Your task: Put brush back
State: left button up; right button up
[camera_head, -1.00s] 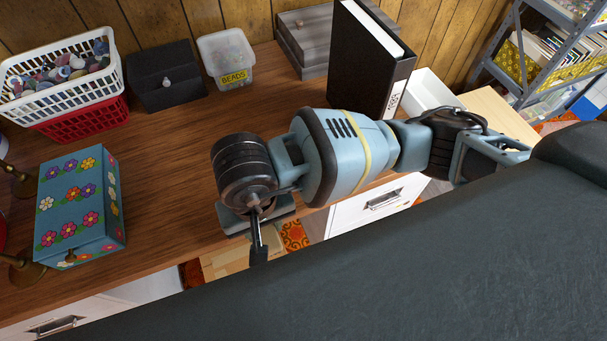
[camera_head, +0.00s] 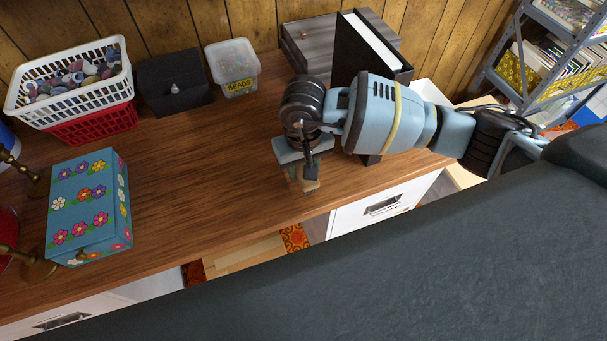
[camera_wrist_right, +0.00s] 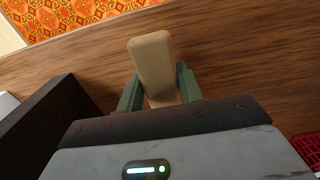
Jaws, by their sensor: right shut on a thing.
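The brush shows as a pale wooden block (camera_wrist_right: 152,58) in the right wrist view, between the green fingers of my right gripper (camera_wrist_right: 159,92). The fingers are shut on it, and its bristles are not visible. In the head view the right gripper (camera_head: 303,178) points down over the front part of the brown desk (camera_head: 190,190), left of the black binder (camera_head: 349,60). Only a small tan bit of the brush (camera_head: 311,186) shows there. I cannot tell whether it touches the desk. My left gripper is not in view.
A flowered box (camera_head: 88,205) and brass stands are at left. A white basket (camera_head: 75,92) over a red one, a black box (camera_head: 174,84), a beads tub (camera_head: 232,66) and a grey wooden box (camera_head: 325,42) line the back. The desk middle is clear.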

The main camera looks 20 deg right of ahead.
jog(key=shift+f, duration=1.75)
jog(key=shift+f, duration=0.15)
jog(key=o, duration=1)
jog(key=shift+c, duration=0.2)
notch_tip(320, 180, up, 12)
jog(key=shift+r, duration=0.2)
